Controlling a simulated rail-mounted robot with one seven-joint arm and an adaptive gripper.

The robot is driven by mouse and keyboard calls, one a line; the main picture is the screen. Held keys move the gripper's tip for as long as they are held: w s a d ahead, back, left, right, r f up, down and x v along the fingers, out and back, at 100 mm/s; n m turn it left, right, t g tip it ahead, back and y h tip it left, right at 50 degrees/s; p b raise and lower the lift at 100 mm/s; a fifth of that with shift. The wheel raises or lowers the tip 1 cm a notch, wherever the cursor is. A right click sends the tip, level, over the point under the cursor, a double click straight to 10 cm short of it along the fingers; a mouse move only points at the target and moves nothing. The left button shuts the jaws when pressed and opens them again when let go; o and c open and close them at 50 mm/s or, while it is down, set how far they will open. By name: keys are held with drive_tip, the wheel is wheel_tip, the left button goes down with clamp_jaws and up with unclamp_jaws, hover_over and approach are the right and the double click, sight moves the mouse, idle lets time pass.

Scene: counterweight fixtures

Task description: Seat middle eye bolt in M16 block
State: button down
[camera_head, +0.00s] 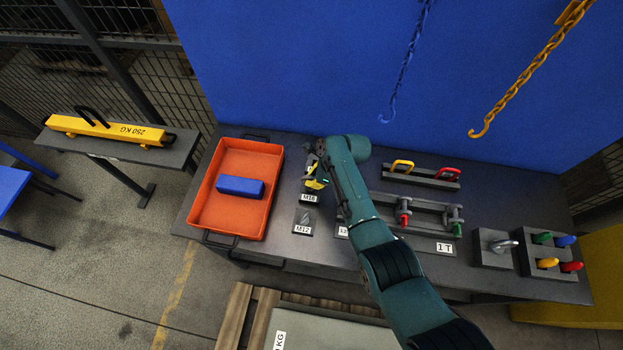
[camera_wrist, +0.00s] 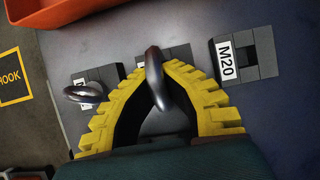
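My gripper (camera_wrist: 160,72) has its yellow fingers closed around a grey metal eye bolt (camera_wrist: 154,80), whose ring stands up between the fingertips. In the head view my gripper (camera_head: 317,178) is over the dark block labelled M16 (camera_head: 309,198). The wrist view shows the middle block (camera_wrist: 178,51) behind the fingertips, mostly covered. The bolt's shank is hidden, so I cannot tell whether it is in the hole.
A second eye bolt (camera_wrist: 85,94) stands in the left block, beside the fingers. The M20 block (camera_wrist: 262,52) at right has an empty square opening. An orange tray (camera_head: 226,219) with a blue block (camera_head: 240,186) lies left; a shackle rack (camera_head: 415,213) lies right.

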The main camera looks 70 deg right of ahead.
drive_tip(key=shift+f+b, duration=1.1)
drive_tip(key=shift+f, duration=0.3)
drive_tip(key=c, duration=1.2)
unclamp_jaws()
drive_tip(key=shift+o, duration=0.2)
drive_tip(key=v, duration=1.2)
